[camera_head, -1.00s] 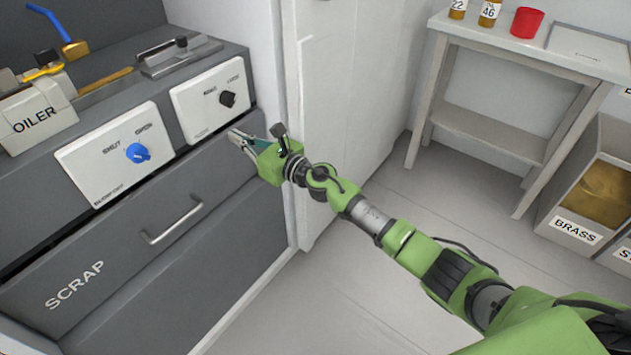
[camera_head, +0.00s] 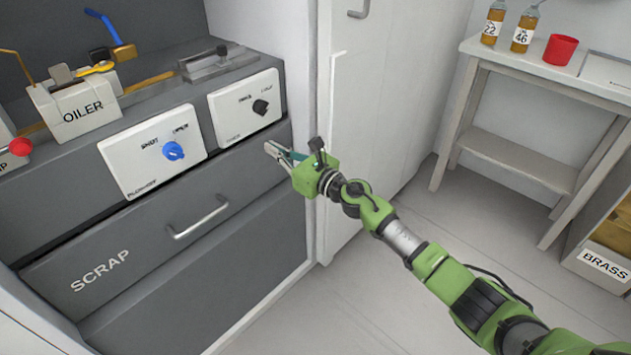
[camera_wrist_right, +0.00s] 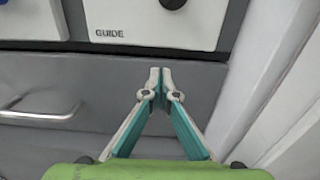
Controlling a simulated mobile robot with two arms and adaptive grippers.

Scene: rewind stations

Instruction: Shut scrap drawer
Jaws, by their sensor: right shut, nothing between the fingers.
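The scrap drawer (camera_head: 101,271) is a wide dark grey front marked SCRAP, low in the cabinet at the left of the head view. Its bar handle (camera_head: 198,217) also shows at the left of the right wrist view (camera_wrist_right: 38,112). The drawer front looks flush or nearly flush with the cabinet; I cannot tell whether a small gap is left. My right gripper (camera_head: 272,152) is shut and empty at the drawer's upper right end, below the guide panel. In the wrist view its fingertips (camera_wrist_right: 160,74) are together before the drawer front; contact is unclear. My left gripper is out of view.
Above the drawer are a white panel with a blue knob (camera_head: 173,151) and a guide panel with a black knob (camera_head: 261,107). An oiler box (camera_head: 75,112) stands on top. A white door (camera_head: 375,130) is close to the right. Open floor lies in front.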

